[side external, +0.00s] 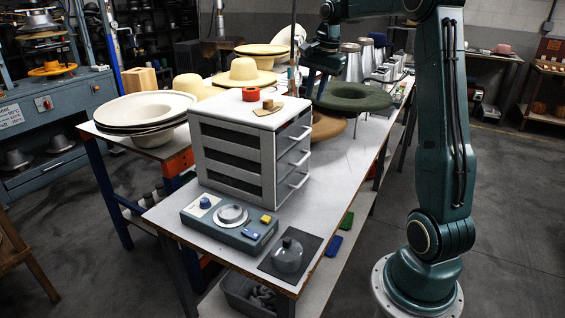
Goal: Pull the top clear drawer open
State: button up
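A light grey drawer cabinet (240,178) stands on the table with its drawer fronts facing right. The top drawer (291,137) has a bar handle (301,133) and looks shut, flush with the drawers below. The cabinet's left side shows dark, see-through-looking panels. My gripper (317,88) is dark and hangs above and behind the cabinet, over the hats, apart from the top handle. Its fingers are small and dark here, so I cannot tell how far apart they are.
A control box (229,222) and dark glossy dome (288,254) sit in front. A green hat (353,96) and brown hat (328,126) lie behind. The tabletop (335,172) right of the drawers is clear.

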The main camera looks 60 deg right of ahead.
aim_at(306, 133)
jog(key=f, duration=0.3)
jog(key=w+f, duration=0.1)
jog(key=f, duration=0.3)
jog(key=w+f, duration=0.1)
jog(key=f, duration=0.3)
jog(key=shift+f, duration=0.25)
jog(key=shift+c, duration=0.2)
grip_shut()
